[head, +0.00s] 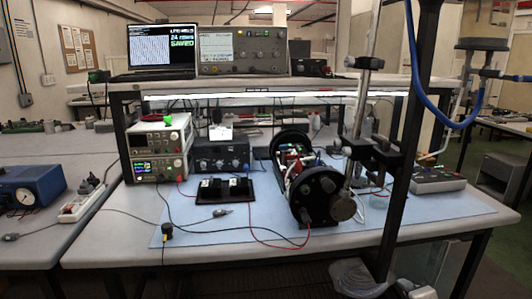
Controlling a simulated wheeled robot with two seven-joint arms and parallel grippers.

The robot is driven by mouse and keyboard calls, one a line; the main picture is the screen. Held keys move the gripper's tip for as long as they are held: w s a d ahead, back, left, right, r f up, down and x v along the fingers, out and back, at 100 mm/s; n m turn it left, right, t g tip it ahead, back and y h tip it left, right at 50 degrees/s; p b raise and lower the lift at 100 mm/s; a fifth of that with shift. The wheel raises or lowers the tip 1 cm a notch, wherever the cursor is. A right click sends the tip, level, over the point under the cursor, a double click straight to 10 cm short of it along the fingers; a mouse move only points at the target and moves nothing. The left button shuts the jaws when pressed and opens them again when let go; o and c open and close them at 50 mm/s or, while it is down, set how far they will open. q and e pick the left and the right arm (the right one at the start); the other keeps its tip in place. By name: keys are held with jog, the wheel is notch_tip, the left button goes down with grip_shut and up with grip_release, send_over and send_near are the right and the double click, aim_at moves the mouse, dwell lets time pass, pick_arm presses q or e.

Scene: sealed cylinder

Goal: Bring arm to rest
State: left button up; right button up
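Neither of my grippers shows in the head view. A black cylinder (315,203) lies on its side on the blue mat (435,207), its round end plate facing me. Coloured parts (292,160) show between its two end plates. A metal stand with clamps (360,125) rises just right of the cylinder and partly overlaps it. A red lead runs from the cylinder's lower front across the mat.
A black tray (224,190), stacked instruments (160,148) and a grey box (222,155) stand left of the cylinder. A laptop (163,46) and an oscilloscope (242,50) sit on the shelf (300,86). A dark upright post (415,120) crosses the right side. Loose leads lie on the mat.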

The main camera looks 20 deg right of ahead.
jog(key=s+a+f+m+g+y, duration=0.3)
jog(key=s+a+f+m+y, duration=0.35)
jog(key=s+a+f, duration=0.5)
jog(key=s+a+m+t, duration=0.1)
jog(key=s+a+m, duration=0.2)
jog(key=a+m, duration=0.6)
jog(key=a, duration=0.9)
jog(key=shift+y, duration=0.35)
